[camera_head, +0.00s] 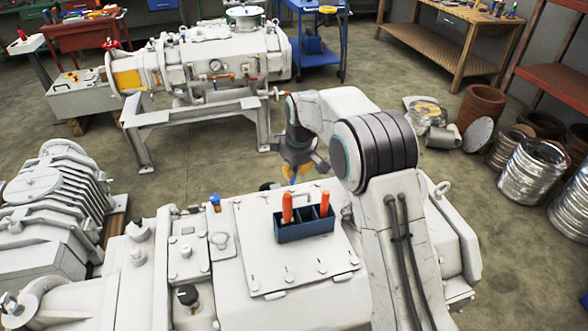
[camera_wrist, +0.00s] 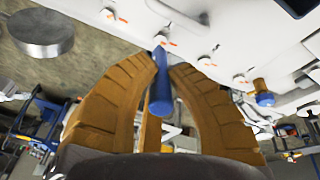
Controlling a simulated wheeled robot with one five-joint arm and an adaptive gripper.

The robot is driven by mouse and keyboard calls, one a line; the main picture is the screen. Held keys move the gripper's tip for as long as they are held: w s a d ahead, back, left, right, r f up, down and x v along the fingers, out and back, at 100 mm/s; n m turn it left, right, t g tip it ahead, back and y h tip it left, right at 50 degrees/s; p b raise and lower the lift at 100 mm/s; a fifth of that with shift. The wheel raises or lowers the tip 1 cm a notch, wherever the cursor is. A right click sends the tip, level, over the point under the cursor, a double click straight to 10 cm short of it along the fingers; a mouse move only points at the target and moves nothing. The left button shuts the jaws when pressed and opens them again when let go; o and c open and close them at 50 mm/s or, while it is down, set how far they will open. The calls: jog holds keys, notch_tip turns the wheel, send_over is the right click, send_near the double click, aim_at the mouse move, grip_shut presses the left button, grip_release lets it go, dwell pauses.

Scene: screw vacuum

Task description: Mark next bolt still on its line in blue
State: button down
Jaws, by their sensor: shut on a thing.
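My gripper (camera_head: 294,170) is shut on a blue marker (camera_wrist: 161,92), which sits between its tan fingers (camera_wrist: 163,66). In the head view the marker's blue tip points down over the far side of a white cover plate (camera_head: 262,255). In the wrist view a row of bolts with small orange marks runs along the plate edge: one bolt (camera_wrist: 110,14) at upper left, one (camera_wrist: 207,60) right of the marker and one (camera_wrist: 240,79) further right. The marker's far end overlaps another bolt (camera_wrist: 160,38); I cannot tell if they touch. No blue mark is clear on these bolts.
A dark blue holder (camera_head: 305,231) with two orange-red handled tools (camera_head: 287,206) stands on the plate. A blue-capped fitting (camera_head: 215,202) rises left of the plate; it also shows in the wrist view (camera_wrist: 263,92). A lifting eye (camera_head: 441,190) stands at right.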

jog(key=shift+f+b, duration=0.45)
jog(key=shift+f, duration=0.15)
dwell(0.7)
jog(key=shift+r, duration=0.15)
dwell(0.6)
jog(key=shift+r+p, duration=2.45)
jog(key=shift+r, duration=0.5)
